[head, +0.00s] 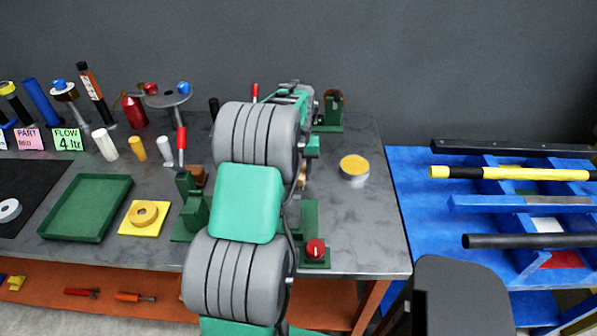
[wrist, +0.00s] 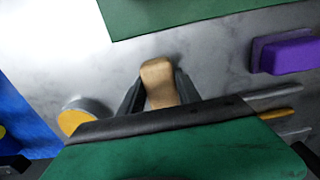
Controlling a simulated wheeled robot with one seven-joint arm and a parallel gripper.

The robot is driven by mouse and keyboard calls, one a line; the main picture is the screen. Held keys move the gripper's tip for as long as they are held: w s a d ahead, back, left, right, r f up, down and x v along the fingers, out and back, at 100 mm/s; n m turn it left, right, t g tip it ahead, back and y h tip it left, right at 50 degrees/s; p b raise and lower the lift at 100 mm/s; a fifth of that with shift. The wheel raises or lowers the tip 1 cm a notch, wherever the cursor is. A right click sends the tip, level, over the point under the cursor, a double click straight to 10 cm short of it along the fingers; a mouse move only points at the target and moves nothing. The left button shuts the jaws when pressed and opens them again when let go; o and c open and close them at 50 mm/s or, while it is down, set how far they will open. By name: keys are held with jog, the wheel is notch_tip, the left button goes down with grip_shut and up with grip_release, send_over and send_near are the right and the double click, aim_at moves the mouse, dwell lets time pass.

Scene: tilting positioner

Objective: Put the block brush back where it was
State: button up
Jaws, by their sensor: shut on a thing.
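In the wrist view my gripper (wrist: 159,84) has its two dark fingers on either side of a tan, wood-coloured block, which I take to be the block brush (wrist: 158,72). The jaws are shut on it, and its rounded end points up in the picture. Its bristles cannot be made out. Grey bench top shows around it; whether it touches the bench I cannot tell. In the head view my own arm hides the gripper. A small tan patch beside the arm may be the brush (head: 303,174).
A round tin with a yellow top (head: 354,168) stands right of my arm. Green stands, one with a red knob (head: 316,250), flank it. A green tray (head: 87,207) and yellow pad (head: 133,221) lie left. A blue rack (head: 418,193) stands right. A purple block (wrist: 287,53) is nearby.

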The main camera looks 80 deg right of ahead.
aim_at(299, 171)
jog(key=shift+f, duration=0.15)
jog(key=o, duration=1.3)
notch_tip(299, 171, up, 12)
jog(key=b, duration=0.1)
jog(key=w+a+r+n, duration=0.3)
jog(key=w+a+n, duration=0.4)
jog(key=w+a, duration=1.6)
jog(key=a+f+n+t, duration=0.1)
jog(key=a+n, duration=0.3)
jog(key=a, duration=1.1)
jog(key=a+f+n+t, duration=0.2)
jog(key=a+f+n, duration=0.1)
jog(key=a, duration=1.2)
jog(key=shift+a+f+n+t, duration=0.15)
jog(key=shift+f+n+t, duration=0.15)
jog(key=shift+n, duration=0.5)
